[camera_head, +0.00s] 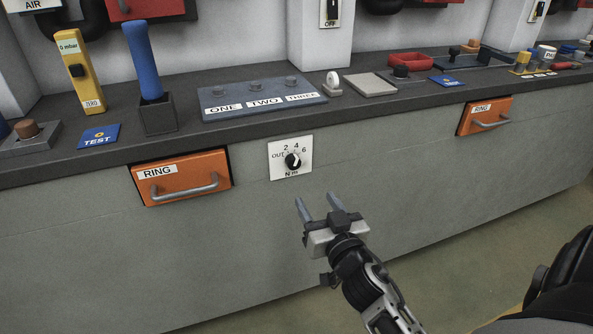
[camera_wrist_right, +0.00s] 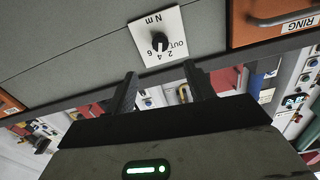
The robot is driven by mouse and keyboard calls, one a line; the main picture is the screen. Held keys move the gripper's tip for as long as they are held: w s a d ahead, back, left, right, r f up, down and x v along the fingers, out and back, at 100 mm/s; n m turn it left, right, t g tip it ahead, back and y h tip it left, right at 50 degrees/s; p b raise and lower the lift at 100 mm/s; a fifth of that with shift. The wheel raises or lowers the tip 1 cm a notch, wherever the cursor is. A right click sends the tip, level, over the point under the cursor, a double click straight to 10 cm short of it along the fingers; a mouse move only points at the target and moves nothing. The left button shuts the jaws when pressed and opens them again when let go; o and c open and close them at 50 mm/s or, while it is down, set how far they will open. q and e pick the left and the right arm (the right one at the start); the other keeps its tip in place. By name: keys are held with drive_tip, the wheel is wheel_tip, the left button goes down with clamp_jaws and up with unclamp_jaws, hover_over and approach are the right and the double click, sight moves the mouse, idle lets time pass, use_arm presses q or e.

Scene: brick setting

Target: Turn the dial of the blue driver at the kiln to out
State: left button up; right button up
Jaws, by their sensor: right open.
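The dial (camera_head: 293,160) is a small black knob on a white plate (camera_head: 277,172) on the grey front below the worktop. The plate reads OUT, 2, 4, 6 and N m. In the wrist view the dial (camera_wrist_right: 160,43) appears upside down, its white mark seeming to point near 4. The blue driver (camera_head: 142,60) stands upright in a dark square holder (camera_head: 157,116) on the worktop, up and left of the dial. My right gripper (camera_head: 316,201) is open and empty, below and in front of the dial, apart from it. My left gripper is out of view.
Orange RING drawers with grey handles flank the plate, a near one (camera_head: 182,178) left and another (camera_head: 484,115) right. Above, the worktop holds a ONE TWO THREE panel (camera_head: 262,97), a yellow gauge (camera_head: 82,72) and a red tray (camera_head: 410,64). The front around the dial is clear.

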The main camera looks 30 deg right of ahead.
sight(295, 166)
drive_tip(key=x, duration=1.3)
drive_tip(key=shift+s, duration=0.1)
drive_tip(key=c, duration=1)
